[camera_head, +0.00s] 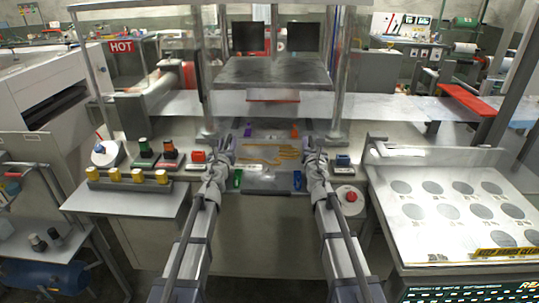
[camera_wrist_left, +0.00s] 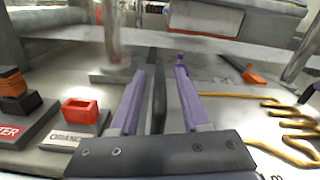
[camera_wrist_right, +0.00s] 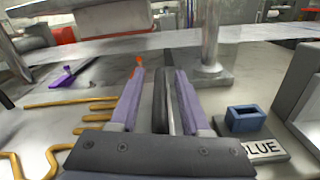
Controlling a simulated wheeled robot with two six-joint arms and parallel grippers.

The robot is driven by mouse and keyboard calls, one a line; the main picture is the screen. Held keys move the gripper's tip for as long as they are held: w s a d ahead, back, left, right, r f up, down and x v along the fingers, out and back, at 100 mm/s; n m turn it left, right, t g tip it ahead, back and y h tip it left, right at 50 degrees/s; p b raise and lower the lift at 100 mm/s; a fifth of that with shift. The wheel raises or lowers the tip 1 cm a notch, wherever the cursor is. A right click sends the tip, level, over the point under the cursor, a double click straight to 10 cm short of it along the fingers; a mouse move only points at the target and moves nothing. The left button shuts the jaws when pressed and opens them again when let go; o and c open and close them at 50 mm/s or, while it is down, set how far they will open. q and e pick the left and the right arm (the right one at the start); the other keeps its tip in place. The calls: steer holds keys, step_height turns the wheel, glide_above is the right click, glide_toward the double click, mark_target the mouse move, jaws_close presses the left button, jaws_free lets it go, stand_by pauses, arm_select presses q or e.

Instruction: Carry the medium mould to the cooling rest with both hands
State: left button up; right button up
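A flat grey plate with gold hand-shaped wire (camera_head: 268,154) lies on the bench between my grippers. I take it as the medium mould, though no label shows. The wire also shows in the left wrist view (camera_wrist_left: 290,106) and right wrist view (camera_wrist_right: 102,106). My left gripper (camera_head: 224,152) is at its left side and my right gripper (camera_head: 312,152) at its right side. In each wrist view the purple fingers stand apart, with a dark upright bar (camera_wrist_left: 157,90) (camera_wrist_right: 160,98) between them. Gaps show beside each bar. I cannot pick out the cooling rest.
Posts carry a grey press block (camera_head: 270,72) behind the mould. An orange block (camera_head: 197,156) and a blue block (camera_head: 342,160) flank my grippers. A red button (camera_head: 349,195) is at right. A sloped panel (camera_head: 400,225) stands at right.

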arm_select(q)
jaws_close()
arm_select(e)
jaws_close()
arm_select(q)
steer(key=shift+d, duration=0.15)
arm_select(e)
steer(key=shift+a, duration=0.15)
stand_by(0.6)
